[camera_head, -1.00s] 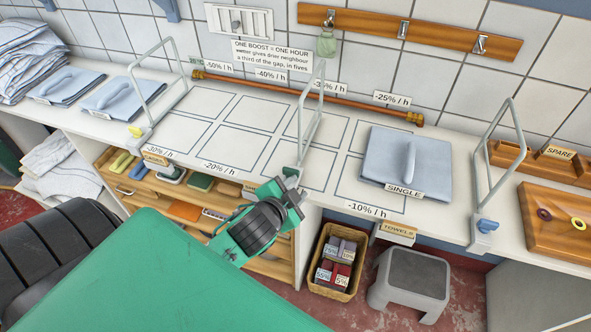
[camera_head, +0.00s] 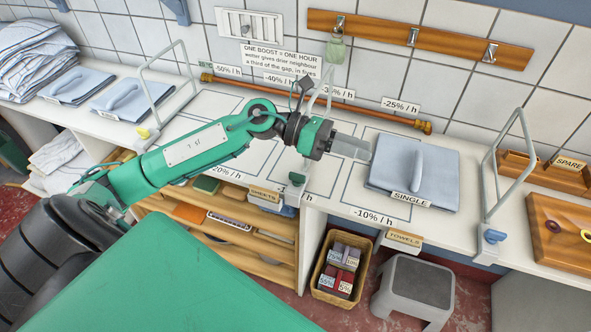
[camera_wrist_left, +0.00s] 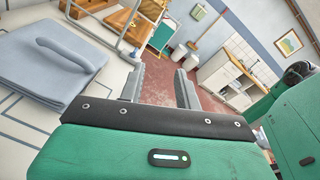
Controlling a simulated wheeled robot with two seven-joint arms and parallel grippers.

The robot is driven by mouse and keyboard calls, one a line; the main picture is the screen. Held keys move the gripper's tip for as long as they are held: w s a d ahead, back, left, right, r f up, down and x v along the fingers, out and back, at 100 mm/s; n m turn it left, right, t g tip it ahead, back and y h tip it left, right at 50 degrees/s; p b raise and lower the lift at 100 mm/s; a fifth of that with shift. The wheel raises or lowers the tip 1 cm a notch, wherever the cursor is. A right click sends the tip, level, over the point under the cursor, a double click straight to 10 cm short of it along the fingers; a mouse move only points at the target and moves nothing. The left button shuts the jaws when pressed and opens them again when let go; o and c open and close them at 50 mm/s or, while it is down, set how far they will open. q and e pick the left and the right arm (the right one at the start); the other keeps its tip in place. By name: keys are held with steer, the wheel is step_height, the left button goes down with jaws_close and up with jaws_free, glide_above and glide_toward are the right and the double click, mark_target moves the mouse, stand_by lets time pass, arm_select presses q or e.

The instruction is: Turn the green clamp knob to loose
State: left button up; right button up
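The green clamp knob (camera_head: 297,178) sits at the front edge of the counter, at the foot of the middle wire frame. Which way it is turned is too small to tell. My left gripper (camera_head: 362,150) is above the counter, up and to the right of the knob and apart from it, close to the folded blue cloth marked SINGLE (camera_head: 408,172). In the left wrist view the two fingers of the gripper (camera_wrist_left: 161,85) stand apart with nothing between them. The knob cannot be made out there. My right gripper is not in view.
The right wire frame (camera_head: 520,140) has a blue knob (camera_head: 493,236), and the left one (camera_head: 166,85) a yellow knob (camera_head: 143,133). A basket (camera_head: 342,265) and a grey stool (camera_head: 414,285) stand below the counter.

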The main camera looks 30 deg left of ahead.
arm_select(q)
steer(key=a+f+m+g+y, duration=0.35)
steer(key=a+m+y, duration=0.2)
steer(key=a, duration=0.35)
steer(key=y, duration=0.6)
glide_toward(297, 174)
steer(key=shift+g, duration=0.25)
steer(key=p+x, duration=0.3)
steer(key=x, duration=0.4)
steer(key=shift+w+d+f, duration=0.15)
steer(key=shift+w+f, duration=0.05)
steer(key=shift+d+f, duration=0.15)
steer(key=shift+f, duration=0.35)
jaws_close()
